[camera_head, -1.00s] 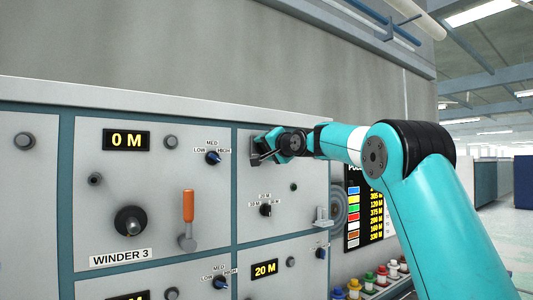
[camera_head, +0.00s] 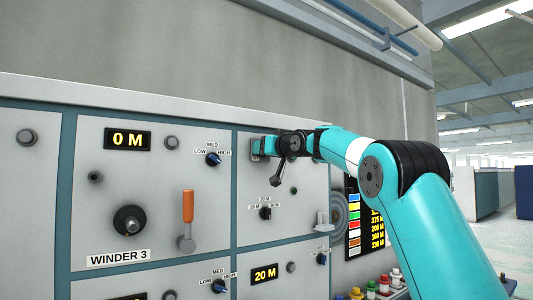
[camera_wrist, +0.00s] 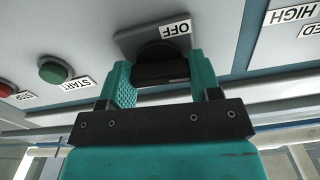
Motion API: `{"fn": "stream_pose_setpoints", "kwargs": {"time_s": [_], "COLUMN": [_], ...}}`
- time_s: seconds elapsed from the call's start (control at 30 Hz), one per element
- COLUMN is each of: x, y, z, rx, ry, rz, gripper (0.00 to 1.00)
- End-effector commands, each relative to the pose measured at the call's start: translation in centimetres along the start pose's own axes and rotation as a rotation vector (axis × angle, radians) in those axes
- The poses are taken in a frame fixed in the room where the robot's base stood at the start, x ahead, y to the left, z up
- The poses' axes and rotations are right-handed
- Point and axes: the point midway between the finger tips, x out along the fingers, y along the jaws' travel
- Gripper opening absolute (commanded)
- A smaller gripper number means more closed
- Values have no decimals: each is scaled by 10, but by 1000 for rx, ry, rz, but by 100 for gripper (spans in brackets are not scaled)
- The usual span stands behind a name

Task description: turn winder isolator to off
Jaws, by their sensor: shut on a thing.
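The winder isolator is a grey plate (camera_head: 257,150) at the upper left of the right-hand panel in the head view. In the wrist view, the plate (camera_wrist: 128,42) carries an upside-down OFF label (camera_wrist: 175,30) and a black knob (camera_wrist: 160,72). My gripper (camera_wrist: 163,82) is shut on the knob, with one teal finger on each side. The knob's grip bar lies about level across the wrist view; the OFF label sits just beyond it, to the upper right. Whether the knob points at OFF I cannot tell. In the head view my gripper (camera_head: 270,146) hides most of the knob.
A green START button (camera_wrist: 54,71) and a red STOP button (camera_wrist: 6,90) are left of the knob in the wrist view. An orange-handled lever (camera_head: 188,207), a LOW/MED/HIGH selector (camera_head: 214,159) and a small black selector (camera_head: 266,213) are nearby on the panels.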

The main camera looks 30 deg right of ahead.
Motion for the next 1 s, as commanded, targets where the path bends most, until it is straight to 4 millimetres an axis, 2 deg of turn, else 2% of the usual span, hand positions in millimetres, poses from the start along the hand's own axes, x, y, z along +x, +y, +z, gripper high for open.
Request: {"fn": "stream_pose_setpoints", "kwargs": {"time_s": [0.3,0.77,0.8,0.9,1.0], "x": [0,0,0,0,0], "y": [1,1,1,0,0], "z": [2,2,2,2,1], "rx": [-88,-100,-100,-99,-99], "ry": [-5,-6,-6,-4,-3], "rz": [0,0,0,0,0], "gripper": [34,34,64,83,83]}}
